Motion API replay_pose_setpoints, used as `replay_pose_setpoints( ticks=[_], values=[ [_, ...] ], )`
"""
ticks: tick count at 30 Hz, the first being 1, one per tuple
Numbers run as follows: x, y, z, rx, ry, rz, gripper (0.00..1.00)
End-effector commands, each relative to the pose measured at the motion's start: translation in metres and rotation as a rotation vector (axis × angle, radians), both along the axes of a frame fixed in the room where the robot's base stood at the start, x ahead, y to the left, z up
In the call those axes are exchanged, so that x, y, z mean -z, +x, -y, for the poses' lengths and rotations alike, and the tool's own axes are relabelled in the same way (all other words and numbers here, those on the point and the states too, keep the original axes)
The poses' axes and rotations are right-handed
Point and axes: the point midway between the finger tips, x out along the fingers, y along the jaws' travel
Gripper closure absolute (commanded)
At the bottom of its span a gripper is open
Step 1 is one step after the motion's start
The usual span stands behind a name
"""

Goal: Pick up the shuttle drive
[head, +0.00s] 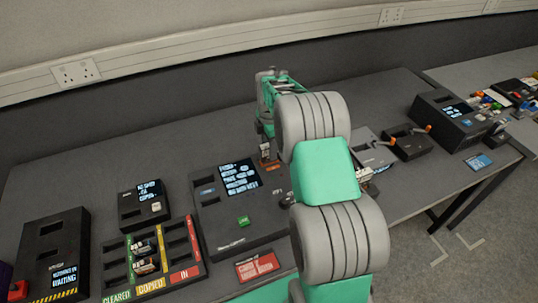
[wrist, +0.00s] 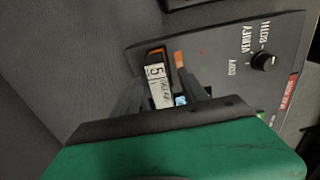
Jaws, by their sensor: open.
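A small drive with a white label marked 5 and an orange-and-black end (wrist: 158,88) shows in the wrist view, at the edge of a dark console. I take it to be the shuttle drive; the rest of its label is too blurred to read. My gripper (wrist: 160,76) is open, with one finger on each side of the drive. I cannot tell whether the fingers touch it. In the head view, my gripper (head: 265,142) points down at the console's back right corner, beside a small white-and-orange piece (head: 266,156). My arm hides part of that area.
The console (head: 225,215) has a lit screen, a green button and a knob (wrist: 263,61). A sorting tray (head: 118,262) marked cleared, copied and in stands to its left, holding small drives. More devices stand right of my arm. The back of the table is clear.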

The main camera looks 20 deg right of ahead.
Motion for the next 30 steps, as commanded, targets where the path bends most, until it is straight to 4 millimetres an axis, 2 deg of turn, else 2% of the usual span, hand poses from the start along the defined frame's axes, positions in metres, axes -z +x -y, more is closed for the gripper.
replay_pose_setpoints(
  ticks=[4, 22, 30],
  values=[
    [0.0, 0.0002, -0.0002, 0.0, 0.0, 0.0, 0.51],
    [-0.0005, 0.0001, -0.0002, 0.0, 0.0, 0.0, 1.0],
    [-0.0005, 0.0001, -0.0002, 0.0, 0.0, 0.0, 1.0]
  ],
)
